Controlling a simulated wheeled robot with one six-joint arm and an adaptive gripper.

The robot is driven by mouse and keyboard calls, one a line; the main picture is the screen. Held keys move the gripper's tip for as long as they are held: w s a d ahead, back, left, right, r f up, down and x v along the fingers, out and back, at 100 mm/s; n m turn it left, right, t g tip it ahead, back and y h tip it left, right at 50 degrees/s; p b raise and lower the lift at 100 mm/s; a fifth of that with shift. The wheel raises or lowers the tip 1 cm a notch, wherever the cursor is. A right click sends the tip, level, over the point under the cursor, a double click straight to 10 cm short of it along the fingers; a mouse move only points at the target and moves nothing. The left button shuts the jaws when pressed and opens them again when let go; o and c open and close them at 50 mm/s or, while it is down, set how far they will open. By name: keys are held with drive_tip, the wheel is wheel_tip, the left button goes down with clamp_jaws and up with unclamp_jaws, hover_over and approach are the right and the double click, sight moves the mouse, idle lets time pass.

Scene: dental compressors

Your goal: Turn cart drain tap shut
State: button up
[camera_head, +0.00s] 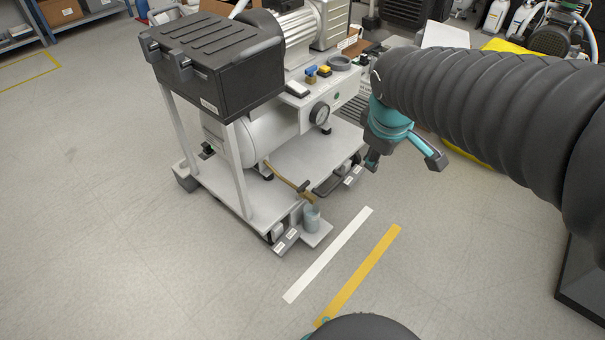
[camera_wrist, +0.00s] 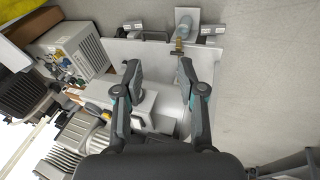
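The compressor cart (camera_head: 237,201) stands on the floor, with a light grey tank (camera_head: 260,140) on its deck. A brass drain pipe with a dark-handled tap (camera_head: 305,187) runs from the tank's underside to the cart's front edge. It ends above a grey-blue cup (camera_head: 311,219). The handle is too small to judge as open or shut. In the wrist view the brass tap (camera_wrist: 179,47) lies beyond the right fingertip, beside the cup (camera_wrist: 186,26). My gripper (camera_head: 404,155) is open and empty, right of the cart and above it; its spread fingers (camera_wrist: 158,70) show in the wrist view.
A black case (camera_head: 215,65) sits on the cart's raised frame. A panel with a gauge (camera_head: 320,113) and small blue and yellow valves is behind the deck. White and yellow floor strips (camera_head: 328,254) lie in front. The floor left and front is clear.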

drive_tip(key=w+a+f+n, duration=0.9)
drive_tip(key=w, duration=0.3)
drive_tip(key=n+h+b, duration=0.2)
drive_tip(key=n, duration=0.8)
approach(303, 186)
drive_tip(key=shift+g, duration=0.5)
drive_tip(key=x, duration=0.2)
drive_tip(key=b+x, duration=0.1)
drive_tip(key=x, duration=0.2)
drive_tip(key=w+x, duration=0.1)
drive_tip(key=x, duration=0.2)
drive_tip(key=shift+f, duration=0.1)
clamp_jaws()
